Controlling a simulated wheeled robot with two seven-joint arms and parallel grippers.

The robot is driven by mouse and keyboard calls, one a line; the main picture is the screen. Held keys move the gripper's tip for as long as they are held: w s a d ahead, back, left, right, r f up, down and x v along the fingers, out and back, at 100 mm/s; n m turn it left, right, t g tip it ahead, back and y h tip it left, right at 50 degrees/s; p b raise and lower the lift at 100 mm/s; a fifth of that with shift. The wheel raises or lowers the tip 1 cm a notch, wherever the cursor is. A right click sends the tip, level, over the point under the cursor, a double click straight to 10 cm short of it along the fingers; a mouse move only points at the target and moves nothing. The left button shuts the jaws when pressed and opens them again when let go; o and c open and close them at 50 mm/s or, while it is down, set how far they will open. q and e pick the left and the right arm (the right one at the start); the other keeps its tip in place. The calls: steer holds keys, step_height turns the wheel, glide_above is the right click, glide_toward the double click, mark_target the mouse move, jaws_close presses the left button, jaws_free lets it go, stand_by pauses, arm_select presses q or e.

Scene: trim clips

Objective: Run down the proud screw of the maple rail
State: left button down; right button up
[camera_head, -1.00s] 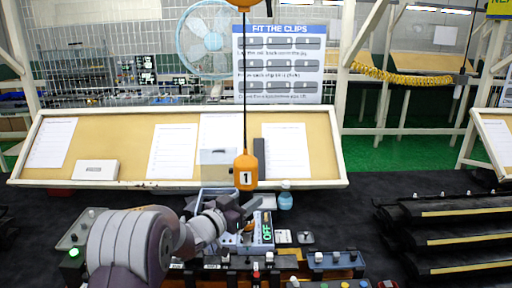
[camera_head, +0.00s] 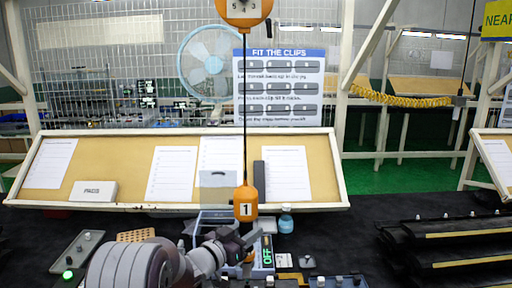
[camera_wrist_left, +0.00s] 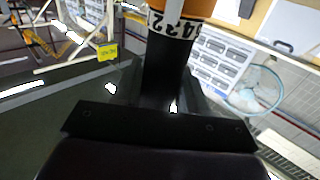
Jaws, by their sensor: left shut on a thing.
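An orange hanging tool body marked 1 (camera_head: 246,203) hangs on a dark cable in the head view. My left gripper (camera_head: 243,243) is just below it, near the bottom edge. In the left wrist view its jaws are shut on a dark upright shaft (camera_wrist_left: 166,75), below an orange part with a white numbered band (camera_wrist_left: 178,24). The shaft looks like part of the hanging tool. I cannot make out the maple rail or its proud screw; the bottom edge and my arm hide the work area. My right gripper is not in view.
A blue-capped bottle (camera_head: 286,223) is close on the right. A sloped notice board (camera_head: 110,170) closes off the back. Dark racks with yellow strips (camera_head: 450,236) stand right. Dark table (camera_head: 345,235) is clear between.

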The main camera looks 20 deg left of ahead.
mark_target(247, 215)
arm_select(q)
steer(key=shift+f+b, duration=0.4)
steer(key=shift+f, duration=0.1)
steer(key=shift+s+f, duration=0.15)
steer(key=shift+f, duration=0.2)
stand_by(1.1)
step_height(247, 215, up, 7)
steer(key=p, duration=0.4)
steer(key=shift+f+p, duration=0.15)
steer(key=shift+p, duration=0.25)
steer(key=shift+f, duration=0.1)
